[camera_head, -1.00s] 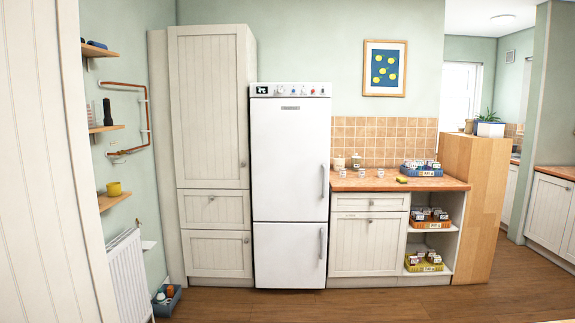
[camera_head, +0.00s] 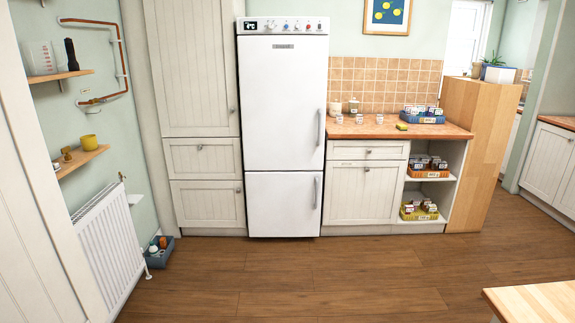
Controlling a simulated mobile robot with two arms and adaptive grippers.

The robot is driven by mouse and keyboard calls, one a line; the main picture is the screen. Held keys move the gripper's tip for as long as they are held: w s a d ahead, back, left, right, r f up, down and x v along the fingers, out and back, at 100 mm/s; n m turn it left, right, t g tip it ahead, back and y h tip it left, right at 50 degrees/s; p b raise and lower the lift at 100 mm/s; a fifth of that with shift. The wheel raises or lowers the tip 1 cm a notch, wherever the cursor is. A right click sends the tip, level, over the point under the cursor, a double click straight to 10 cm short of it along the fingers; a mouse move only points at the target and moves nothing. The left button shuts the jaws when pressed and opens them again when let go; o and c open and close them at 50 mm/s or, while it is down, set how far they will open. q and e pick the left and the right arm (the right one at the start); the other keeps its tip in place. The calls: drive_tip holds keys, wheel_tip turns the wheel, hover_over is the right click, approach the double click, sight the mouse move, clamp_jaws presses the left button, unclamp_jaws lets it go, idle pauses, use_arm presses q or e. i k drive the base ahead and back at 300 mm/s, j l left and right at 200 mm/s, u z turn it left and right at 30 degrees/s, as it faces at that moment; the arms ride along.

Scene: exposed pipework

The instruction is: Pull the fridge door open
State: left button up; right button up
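The white fridge (camera_head: 284,110) stands ahead of me against the back wall, between a tall cream cupboard and the counter. Its tall upper door has a vertical handle (camera_head: 321,127) on the right side. A shorter lower door (camera_head: 280,205) has its own handle (camera_head: 316,192), also on the right. Both doors are shut. A panel with knobs and a small display runs along the top. Neither of my grippers shows in the head view.
Wooden floor (camera_head: 290,272) is clear in front of the fridge. A wooden table corner (camera_head: 535,300) is at the lower right. A white radiator (camera_head: 108,245) and a blue bin (camera_head: 160,250) are at left. The counter (camera_head: 385,130) holds jars and a blue crate (camera_head: 425,119).

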sight(283, 79)
drive_tip(key=i, duration=1.9)
